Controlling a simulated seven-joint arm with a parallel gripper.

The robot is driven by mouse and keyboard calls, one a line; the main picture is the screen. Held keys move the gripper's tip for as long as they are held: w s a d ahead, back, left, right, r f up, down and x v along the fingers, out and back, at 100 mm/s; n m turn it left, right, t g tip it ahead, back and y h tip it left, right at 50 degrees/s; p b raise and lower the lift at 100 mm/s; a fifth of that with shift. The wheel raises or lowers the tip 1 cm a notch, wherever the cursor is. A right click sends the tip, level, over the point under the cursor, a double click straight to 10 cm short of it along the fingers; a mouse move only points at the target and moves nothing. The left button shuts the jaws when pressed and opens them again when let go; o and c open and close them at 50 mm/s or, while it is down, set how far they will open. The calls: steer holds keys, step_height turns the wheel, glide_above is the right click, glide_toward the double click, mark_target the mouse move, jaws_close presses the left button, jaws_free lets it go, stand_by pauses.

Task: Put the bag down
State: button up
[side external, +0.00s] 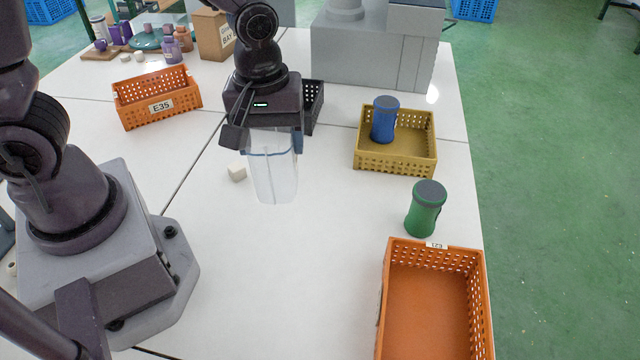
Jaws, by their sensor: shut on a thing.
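A clear, see-through bag (274,178) with a blue band near its top hangs upright below my gripper (268,138) in the middle of the side external view. My gripper points down and is shut on the top of the bag. The fingertips are partly hidden by the gripper body. The bag's lower end appears close to the white table (300,260), but I cannot tell whether it touches.
A small white block (237,172) lies just left of the bag. A yellow crate (420,172) holds a blue canister (384,120). A green canister (425,210) stands near an orange crate (384,310). Another orange crate (158,106) is back left. The front middle table is clear.

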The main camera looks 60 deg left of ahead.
steer(key=a+r, duration=0.1)
steer(key=a, duration=0.5)
steer(key=shift+w+a+f+m, duration=0.1)
steer(key=shift+w+f+m, duration=0.45)
steer(key=shift+w+f, duration=2.75)
steer(key=shift+w+a+f+m, duration=0.1)
steer(key=shift+w+f+m, duration=0.45)
steer(key=shift+w+f, duration=2.7)
steer(key=shift+w+r, duration=0.1)
steer(key=o, duration=0.9)
